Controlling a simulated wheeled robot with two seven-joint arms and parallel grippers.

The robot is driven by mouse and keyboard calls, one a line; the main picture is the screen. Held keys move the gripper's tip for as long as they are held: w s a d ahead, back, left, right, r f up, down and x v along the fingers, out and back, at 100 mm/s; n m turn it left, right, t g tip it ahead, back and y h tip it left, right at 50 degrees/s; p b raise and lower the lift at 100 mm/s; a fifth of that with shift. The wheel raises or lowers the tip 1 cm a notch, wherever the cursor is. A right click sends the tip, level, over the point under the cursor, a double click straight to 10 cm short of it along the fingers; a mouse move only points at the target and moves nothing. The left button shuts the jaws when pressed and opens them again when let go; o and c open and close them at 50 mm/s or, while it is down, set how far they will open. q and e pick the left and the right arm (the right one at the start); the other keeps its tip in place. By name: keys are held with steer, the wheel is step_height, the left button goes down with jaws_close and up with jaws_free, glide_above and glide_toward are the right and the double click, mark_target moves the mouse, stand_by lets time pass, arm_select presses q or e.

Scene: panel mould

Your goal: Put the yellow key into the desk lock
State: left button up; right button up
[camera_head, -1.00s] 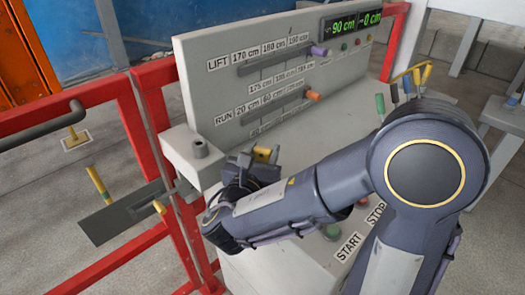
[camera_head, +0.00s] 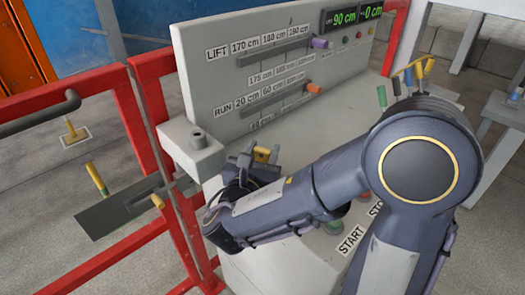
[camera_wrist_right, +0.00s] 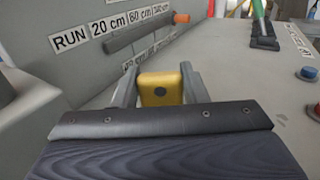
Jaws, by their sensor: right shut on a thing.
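The yellow key (camera_head: 262,154) is in my right gripper (camera_head: 257,158), above the left part of the grey desk. In the right wrist view the key's yellow block (camera_wrist_right: 160,88), with a dark round spot, sits between the two grey fingers. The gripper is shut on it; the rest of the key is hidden. My left gripper is not in view.
The upright panel (camera_head: 215,95) with RUN and LIFT sliders stands behind the gripper. A red rail (camera_head: 150,75) runs along the desk's left. Several coloured-handled tools (camera_head: 380,96) stand at the desk's right. Buttons lie near my forearm.

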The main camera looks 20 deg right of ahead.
steer(key=shift+f+b, duration=0.35)
steer(key=shift+f, duration=0.15)
steer(key=o, duration=1.1)
steer(key=shift+c, duration=0.2)
steer(key=v, duration=0.8)
